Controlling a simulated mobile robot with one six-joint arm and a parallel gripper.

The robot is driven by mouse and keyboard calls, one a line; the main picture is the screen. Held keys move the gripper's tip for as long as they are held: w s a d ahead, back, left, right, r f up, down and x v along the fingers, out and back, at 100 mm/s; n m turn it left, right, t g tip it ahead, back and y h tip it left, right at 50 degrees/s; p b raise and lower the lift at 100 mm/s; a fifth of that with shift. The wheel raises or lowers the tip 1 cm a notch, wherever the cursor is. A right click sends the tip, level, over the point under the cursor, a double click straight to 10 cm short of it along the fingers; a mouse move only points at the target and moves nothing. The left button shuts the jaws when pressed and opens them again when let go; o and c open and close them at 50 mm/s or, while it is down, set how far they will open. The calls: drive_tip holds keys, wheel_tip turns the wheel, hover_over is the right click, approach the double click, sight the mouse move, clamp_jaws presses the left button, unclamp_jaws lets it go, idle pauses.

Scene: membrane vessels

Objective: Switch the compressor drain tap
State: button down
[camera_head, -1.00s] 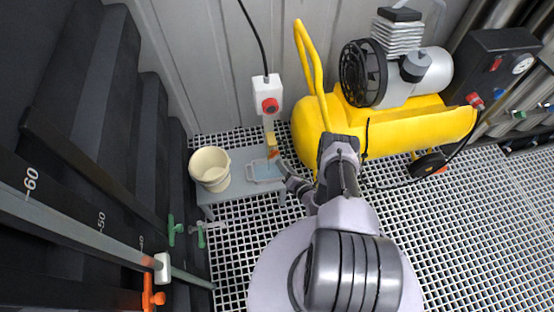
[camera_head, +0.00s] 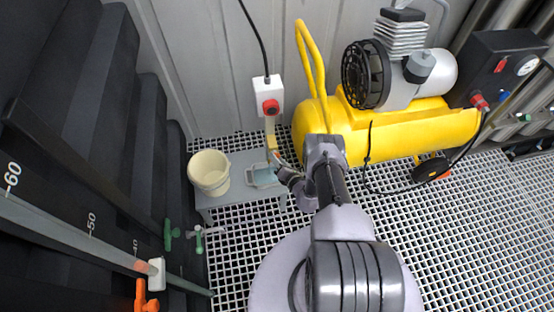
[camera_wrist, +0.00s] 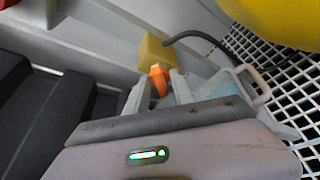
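The drain tap shows in the wrist view as a yellow block (camera_wrist: 157,48) with an orange lever (camera_wrist: 158,79) below it. In the head view the yellow fitting (camera_head: 270,128) hangs under a white box with a red button, and the lever is largely hidden by my gripper. My gripper (camera_head: 274,160) is low at the tap, above the small bench. In the wrist view the pale fingers of my gripper (camera_wrist: 159,92) stand apart on either side of the orange lever. I cannot tell whether either finger touches it. The yellow compressor tank (camera_head: 390,130) is right of the tap.
A cream bucket (camera_head: 209,172) and a shallow clear tray (camera_head: 263,176) stand on the grey bench (camera_head: 236,190). The white box (camera_head: 267,96) is on the wall. A black cable (camera_head: 390,190) loops over the grating. Green and orange valves line the dark frame at left.

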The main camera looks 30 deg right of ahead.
drive_tip(key=shift+a+n+g+h, duration=0.15)
drive_tip(key=shift+n+g+h, duration=0.4)
drive_tip(key=shift+n, duration=0.7)
drive_tip(key=shift+a+n+g+h, duration=0.1)
drive_tip(key=shift+n+g+h, duration=0.15)
drive_tip(key=shift+n+h, duration=0.75)
drive_tip(key=shift+n, duration=0.35)
drive_tip(key=c, duration=1.5)
unclamp_jaws()
drive_tip(key=shift+o, duration=0.2)
drive_tip(key=shift+r, duration=0.1)
drive_tip(key=p+v, duration=1.1)
drive_tip(key=v, duration=0.6)
drive_tip(key=shift+s+r, duration=0.15)
drive_tip(key=shift+s, duration=0.05)
